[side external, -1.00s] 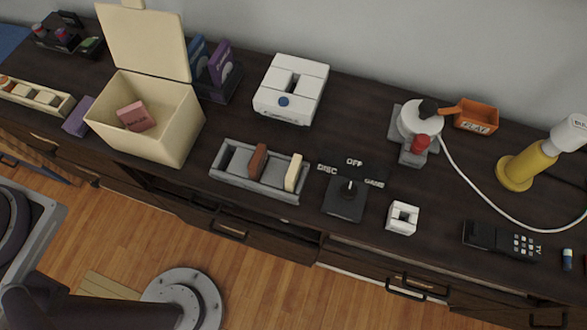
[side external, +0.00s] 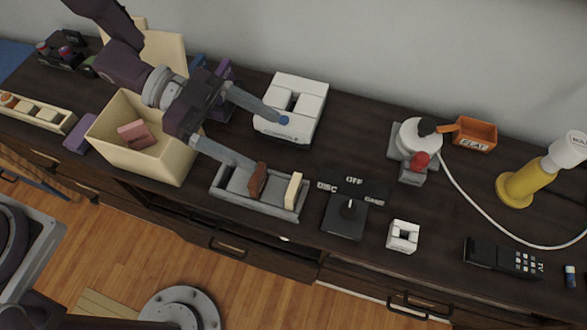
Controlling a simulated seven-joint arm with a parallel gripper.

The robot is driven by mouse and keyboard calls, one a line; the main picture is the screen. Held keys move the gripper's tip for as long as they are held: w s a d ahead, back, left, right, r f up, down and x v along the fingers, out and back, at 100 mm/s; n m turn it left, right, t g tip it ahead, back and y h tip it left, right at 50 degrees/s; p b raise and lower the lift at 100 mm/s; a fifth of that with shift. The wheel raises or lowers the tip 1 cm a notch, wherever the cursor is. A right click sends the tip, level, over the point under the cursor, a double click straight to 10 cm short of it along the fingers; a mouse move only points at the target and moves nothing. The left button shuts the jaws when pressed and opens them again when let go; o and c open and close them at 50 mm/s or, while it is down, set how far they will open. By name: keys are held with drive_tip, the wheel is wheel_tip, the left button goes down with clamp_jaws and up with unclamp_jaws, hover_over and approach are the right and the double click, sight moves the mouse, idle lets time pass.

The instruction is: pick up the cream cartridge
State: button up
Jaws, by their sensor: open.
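The cream cartridge (side external: 293,191) stands upright in the right part of a grey slotted tray (side external: 233,202) on the dark counter. A brown cartridge (side external: 258,179) stands to its left in the same tray, leaning slightly. My gripper (side external: 267,143) is open and empty, with its two fingers spread wide. One fingertip shows by the blue button of the white console, the other by the brown cartridge and the tray's back edge. In the picture my gripper is up and left of the cream cartridge. I cannot tell its height or whether a finger touches anything.
A cream box (side external: 165,165) with a pink block (side external: 137,134) stands left of the tray. A white console (side external: 306,96) stands behind it.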

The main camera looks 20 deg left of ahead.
approach(291, 185)
drive_tip(key=x, duration=0.3)
drive_tip(key=shift+f, duration=0.1)
drive_tip(key=x, duration=0.7)
drive_tip(key=c, duration=1.4)
